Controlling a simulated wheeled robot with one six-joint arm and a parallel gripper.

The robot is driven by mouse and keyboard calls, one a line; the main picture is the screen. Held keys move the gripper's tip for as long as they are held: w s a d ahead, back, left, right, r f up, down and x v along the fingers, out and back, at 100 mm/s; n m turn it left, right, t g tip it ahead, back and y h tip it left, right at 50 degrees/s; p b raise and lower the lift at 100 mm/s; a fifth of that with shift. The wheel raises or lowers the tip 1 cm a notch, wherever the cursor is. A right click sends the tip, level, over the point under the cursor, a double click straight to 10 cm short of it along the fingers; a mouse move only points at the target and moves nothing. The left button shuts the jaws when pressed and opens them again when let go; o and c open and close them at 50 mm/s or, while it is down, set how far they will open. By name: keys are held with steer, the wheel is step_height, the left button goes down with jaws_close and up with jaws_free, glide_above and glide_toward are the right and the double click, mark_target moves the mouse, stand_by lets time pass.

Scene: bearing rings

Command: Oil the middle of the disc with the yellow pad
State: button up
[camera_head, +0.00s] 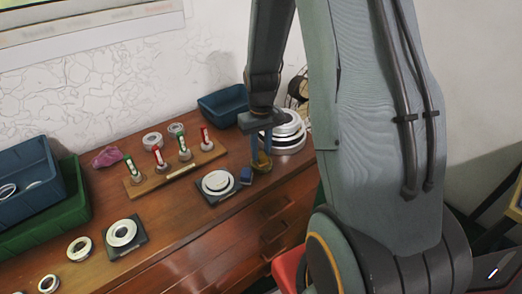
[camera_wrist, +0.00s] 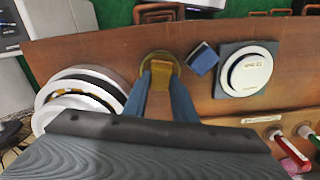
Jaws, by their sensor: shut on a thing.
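My gripper (camera_head: 262,152) points down near the front right of the wooden chest top. In the wrist view its two blue fingers (camera_wrist: 161,77) are shut on a small yellow-orange block, the yellow pad (camera_wrist: 161,74). The pad is in or just over a round yellow-brown dish (camera_wrist: 147,62); I cannot tell whether it touches the dish. The disc (camera_wrist: 249,72), white and stepped, lies on a dark square plate (camera_wrist: 222,60) to the right of the dish. In the head view the disc (camera_head: 217,182) is left of my gripper.
A blue pad (camera_wrist: 203,60) lies between dish and disc. Stacked white rings (camera_wrist: 75,97) stand on the dish's other side. A wooden rack (camera_head: 173,174) with red and green tubes is behind the disc. Blue bins (camera_head: 224,103) and loose rings (camera_head: 79,248) stand further off.

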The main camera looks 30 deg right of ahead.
mark_target(261, 154)
stand_by(0.4)
steer(key=shift+r+p, duration=2.85)
steer(key=shift+r, duration=0.65)
